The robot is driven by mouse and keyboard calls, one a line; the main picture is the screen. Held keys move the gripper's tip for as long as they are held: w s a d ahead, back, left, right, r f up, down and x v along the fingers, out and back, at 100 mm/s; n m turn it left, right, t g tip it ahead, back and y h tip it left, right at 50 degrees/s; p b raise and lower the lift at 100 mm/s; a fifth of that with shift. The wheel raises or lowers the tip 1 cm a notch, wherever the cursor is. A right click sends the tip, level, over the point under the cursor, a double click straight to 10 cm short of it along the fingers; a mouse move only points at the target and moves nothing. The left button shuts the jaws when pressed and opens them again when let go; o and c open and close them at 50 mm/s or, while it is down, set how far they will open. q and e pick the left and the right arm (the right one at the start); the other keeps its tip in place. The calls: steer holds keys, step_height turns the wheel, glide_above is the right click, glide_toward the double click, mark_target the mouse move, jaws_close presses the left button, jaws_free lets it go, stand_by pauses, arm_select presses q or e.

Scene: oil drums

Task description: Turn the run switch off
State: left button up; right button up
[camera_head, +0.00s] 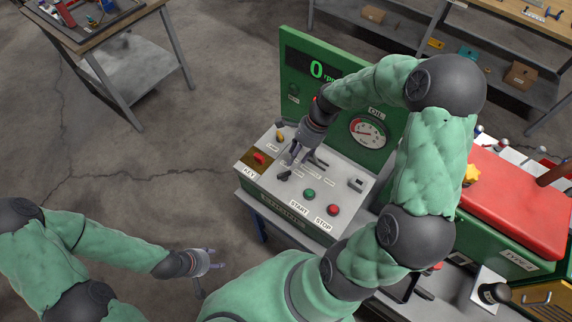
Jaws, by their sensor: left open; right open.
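The green control box has a grey sloped panel (262,187) and an upright green back panel. A red key switch (260,158) sits above the KEY label. A green START button (309,194) and a red STOP button (333,210) are near the front edge. My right gripper (296,166) is open over the middle of the panel. It covers part of the controls and small labels there, so I cannot tell which control is the run switch or its position. My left gripper (213,268) is open and empty over the floor, left of the box.
A display (316,70) reads 0 above an OIL gauge (367,132). A red-topped green unit (515,195) stands to the right. A workbench (98,35) is at upper left, and shelves with boxes (520,74) are at upper right. The floor at left is clear.

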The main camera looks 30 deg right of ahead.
mark_target(285, 174)
steer(key=b+x, duration=0.1)
steer(key=x, duration=0.8)
steer(key=shift+a+f, duration=0.15)
steer(key=shift+f, duration=0.25)
jaws_close()
